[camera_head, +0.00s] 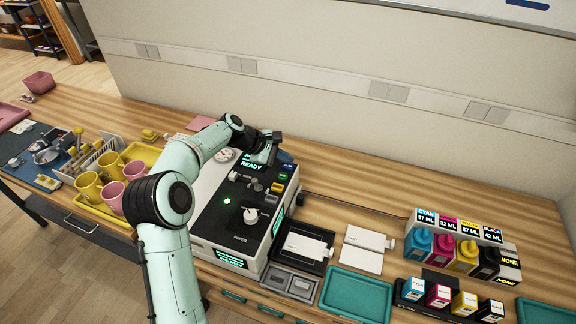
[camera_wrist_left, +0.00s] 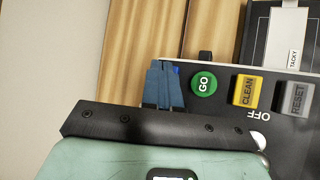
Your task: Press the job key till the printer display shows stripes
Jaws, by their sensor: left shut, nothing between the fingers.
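The printer (camera_head: 236,226) is a light box with a black top, in the middle of the head view. Its display reads READY (camera_head: 250,167) in teal letters; my left gripper partly hides the text above, and I see no stripes. My left gripper (camera_head: 284,157) is over the printer's back right corner. Its blue fingers (camera_wrist_left: 163,84) are together and empty, left of the round green GO button (camera_wrist_left: 204,83). The yellow CLEAN key (camera_wrist_left: 247,90) and grey RESET key (camera_wrist_left: 295,98) are further right. I cannot make out a key labelled job; it may be hidden. My right gripper is not in view.
Yellow and pink mugs (camera_head: 88,187) stand left of the printer. A black-framed tray (camera_head: 304,246) and a teal tray (camera_head: 356,296) lie to its right. Ink bottles (camera_head: 466,255) stand further right. The table behind the printer is mostly clear up to the wall.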

